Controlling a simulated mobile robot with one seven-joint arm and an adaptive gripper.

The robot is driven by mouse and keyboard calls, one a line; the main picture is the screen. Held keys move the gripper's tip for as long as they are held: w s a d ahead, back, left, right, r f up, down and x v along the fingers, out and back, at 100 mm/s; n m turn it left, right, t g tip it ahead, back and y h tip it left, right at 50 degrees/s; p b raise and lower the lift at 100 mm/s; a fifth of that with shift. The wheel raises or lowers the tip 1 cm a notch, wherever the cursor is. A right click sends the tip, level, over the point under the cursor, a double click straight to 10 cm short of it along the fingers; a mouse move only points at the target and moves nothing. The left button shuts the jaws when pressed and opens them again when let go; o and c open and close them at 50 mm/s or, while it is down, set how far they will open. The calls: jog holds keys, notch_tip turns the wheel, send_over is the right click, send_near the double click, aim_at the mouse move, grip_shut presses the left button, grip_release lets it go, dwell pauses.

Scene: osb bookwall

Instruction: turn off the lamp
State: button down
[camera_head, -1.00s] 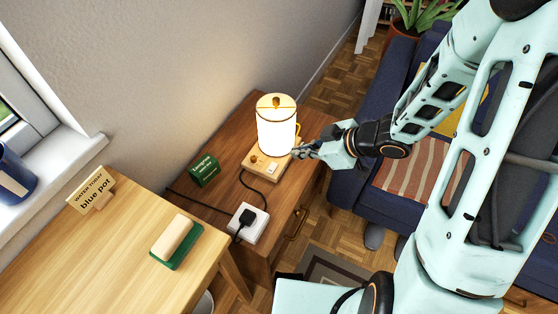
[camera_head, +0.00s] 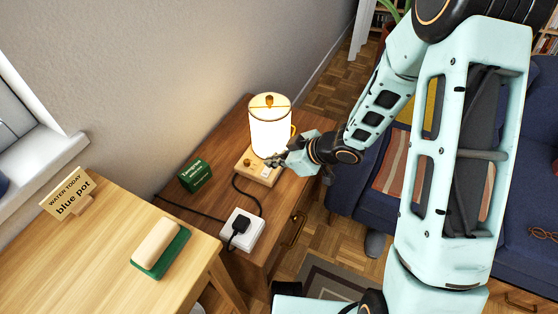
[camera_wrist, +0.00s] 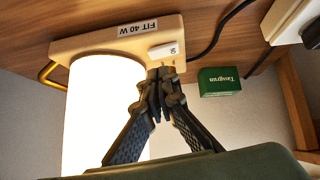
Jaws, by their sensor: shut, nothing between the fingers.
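The lamp (camera_head: 270,128) stands lit on the brown side table, its cylindrical shade glowing white. Its pale wooden base (camera_head: 248,166) carries a small white switch plate, which shows in the wrist view (camera_wrist: 164,50) beside the "FIT 40 W" label. My gripper (camera_head: 275,162) is shut and empty, low beside the shade at the base's right side. In the wrist view my closed fingertips (camera_wrist: 162,76) lie close to the switch plate; I cannot tell whether they touch it. The glowing shade (camera_wrist: 95,115) is just left of the fingers there.
A small green box (camera_head: 195,175) stands left of the lamp. A white socket box (camera_head: 243,232) with a black plug and cords lies in front. A light wooden table (camera_head: 110,270) holds a "blue pot" sign (camera_head: 70,197) and a green-based block (camera_head: 160,248). A blue sofa (camera_head: 365,165) stands at right.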

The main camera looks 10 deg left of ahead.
aim_at(267, 171)
jog(key=shift+w+f, duration=0.15)
jog(key=shift+f, duration=0.75)
jog(key=shift+w+f, duration=0.1)
jog(key=shift+f, duration=0.15)
